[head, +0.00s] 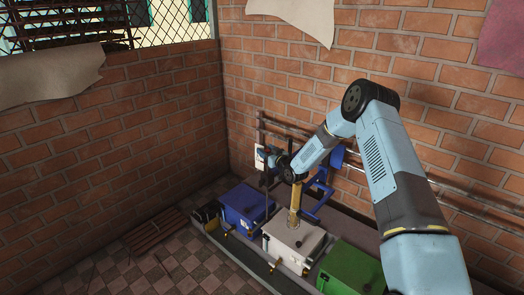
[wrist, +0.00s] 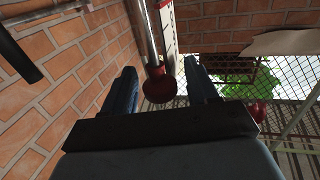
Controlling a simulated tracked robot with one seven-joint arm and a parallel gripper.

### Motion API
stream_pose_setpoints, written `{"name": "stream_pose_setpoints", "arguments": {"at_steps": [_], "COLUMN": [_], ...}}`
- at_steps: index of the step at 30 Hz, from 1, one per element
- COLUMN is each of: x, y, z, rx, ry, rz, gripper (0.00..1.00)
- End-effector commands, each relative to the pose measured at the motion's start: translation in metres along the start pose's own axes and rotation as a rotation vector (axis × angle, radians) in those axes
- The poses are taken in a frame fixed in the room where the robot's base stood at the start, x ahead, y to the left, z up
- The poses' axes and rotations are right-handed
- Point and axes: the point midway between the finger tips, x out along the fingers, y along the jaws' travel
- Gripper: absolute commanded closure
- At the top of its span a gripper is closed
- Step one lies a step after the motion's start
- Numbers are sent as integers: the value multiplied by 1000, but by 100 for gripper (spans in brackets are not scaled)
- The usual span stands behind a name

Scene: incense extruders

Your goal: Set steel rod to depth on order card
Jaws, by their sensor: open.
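In the wrist view a steel rod (wrist: 152,35) ends in a round dark red knob (wrist: 160,86). The knob appears between the two blue fingers of my gripper (wrist: 159,67). The fingers are open, with a gap on each side of it; I see no contact. A white strip with red marks (wrist: 168,28) runs beside the rod. In the head view my gripper (head: 270,160) is near the brick wall, above the blue box (head: 243,206). A small white panel (head: 259,158) shows beside it; any writing is too small to read. The rod is hard to pick out there.
A white box (head: 281,242) with an upright brass-coloured cylinder (head: 295,207) and a green box (head: 350,270) stand right of the blue box. Pipes (head: 420,168) run along the wall behind. A blue bracket-like part (head: 322,200) stands near my arm. The checkered floor at left is mostly clear.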

Motion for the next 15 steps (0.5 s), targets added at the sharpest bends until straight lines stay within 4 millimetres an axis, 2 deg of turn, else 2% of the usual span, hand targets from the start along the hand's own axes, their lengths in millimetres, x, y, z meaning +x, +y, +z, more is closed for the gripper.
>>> {"name": "stream_pose_setpoints", "arguments": {"at_steps": [6,15], "x": [12,13], "y": [1,0], "z": [0,0], "rx": [0,1], "ry": [0,0], "rz": [1,1], "gripper": [42,44]}}
